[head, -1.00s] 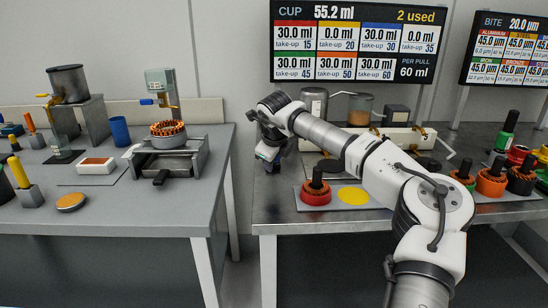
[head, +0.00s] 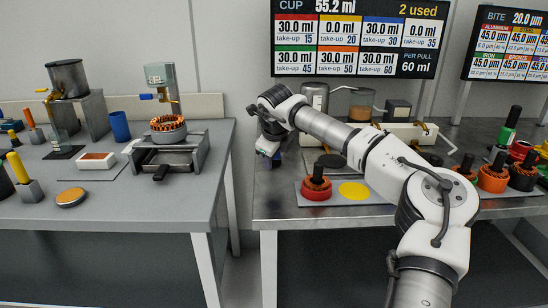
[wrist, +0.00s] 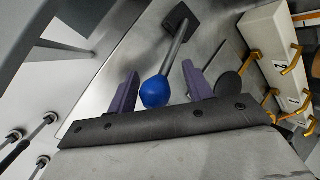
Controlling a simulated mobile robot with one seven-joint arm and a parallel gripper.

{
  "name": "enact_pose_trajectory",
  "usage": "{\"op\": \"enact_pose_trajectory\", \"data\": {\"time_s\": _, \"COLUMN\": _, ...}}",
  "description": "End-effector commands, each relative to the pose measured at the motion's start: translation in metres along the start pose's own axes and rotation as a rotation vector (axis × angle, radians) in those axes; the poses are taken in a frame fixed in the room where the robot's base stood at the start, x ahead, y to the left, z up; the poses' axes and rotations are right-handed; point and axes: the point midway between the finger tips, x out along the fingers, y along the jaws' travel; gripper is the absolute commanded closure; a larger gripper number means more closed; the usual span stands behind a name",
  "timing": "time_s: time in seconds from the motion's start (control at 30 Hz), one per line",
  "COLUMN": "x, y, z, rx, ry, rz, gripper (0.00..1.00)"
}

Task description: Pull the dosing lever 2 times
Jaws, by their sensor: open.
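A lever with a round blue knob (wrist: 155,91) on a grey rod (wrist: 180,45) shows in the wrist view. The rod runs up to a dark square base (wrist: 180,20). I take it to be the dosing lever. My gripper (wrist: 161,72) is open, with one purple finger on each side of the knob. I cannot tell whether either finger touches it. In the head view my gripper (head: 270,150) is at the left end of the right bench, and the lever is mostly hidden there. The sign (head: 362,38) reads CUP 55.2 ml, 2 used, 60 ml per pull.
A white block with numbered brass taps (wrist: 278,50) stands right of the lever in the wrist view. A red ring-shaped part (head: 316,190) and a yellow disc (head: 355,192) lie on the right bench (head: 285,212). A gap separates it from the left bench (head: 150,215).

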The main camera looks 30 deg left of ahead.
Motion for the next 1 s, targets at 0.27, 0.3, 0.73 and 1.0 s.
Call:
{"op": "enact_pose_trajectory", "data": {"time_s": 0.27, "x": -0.060, "y": 0.000, "z": 0.000, "rx": -0.002, "ry": -0.001, "rz": -0.004, "gripper": 0.49}}
{"op": "enact_pose_trajectory", "data": {"time_s": 0.3, "x": -0.069, "y": 0.001, "z": 0.000, "rx": -0.002, "ry": -0.002, "rz": -0.003, "gripper": 0.49}}
{"op": "enact_pose_trajectory", "data": {"time_s": 0.73, "x": -0.126, "y": 0.002, "z": 0.000, "rx": -0.002, "ry": 0.001, "rz": 0.002, "gripper": 0.49}}
{"op": "enact_pose_trajectory", "data": {"time_s": 1.0, "x": -0.127, "y": 0.002, "z": 0.001, "rx": -0.002, "ry": 0.000, "rz": 0.003, "gripper": 0.49}}
